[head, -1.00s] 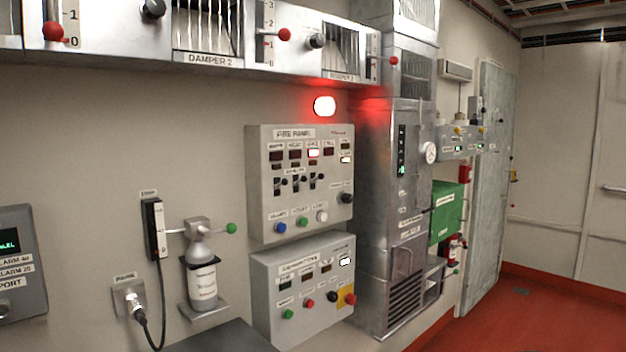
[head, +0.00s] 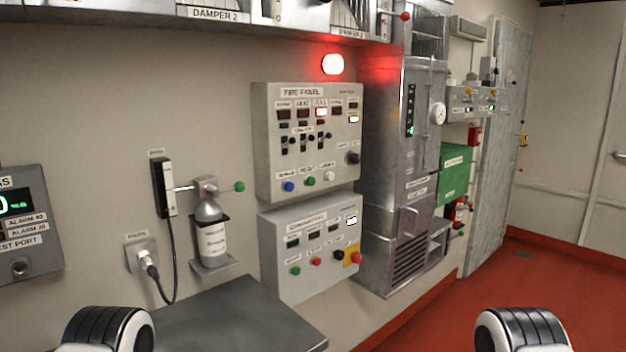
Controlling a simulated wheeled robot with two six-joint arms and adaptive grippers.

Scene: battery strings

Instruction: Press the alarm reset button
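The grey fire panel (head: 263,140) hangs on the wall in the middle of the head view. Its top row holds small display windows, one lit red and white (head: 321,113). Along its lower edge are a blue button (head: 289,187), a green button (head: 310,181) and a white button (head: 329,176). The small labels above them are too blurred to read surely, so I cannot tell which one is the alarm reset. A black knob (head: 353,157) sits at the right. Only rounded white and black parts of my arms show at the bottom. Neither gripper is in view.
A second control box (head: 270,250) with several buttons hangs below the fire panel. A grey table (head: 235,320) juts out in front. A red alarm lamp (head: 332,64) glows above. A gas bottle (head: 212,240) and a gas panel (head: 30,250) are at left; red floor is open at right.

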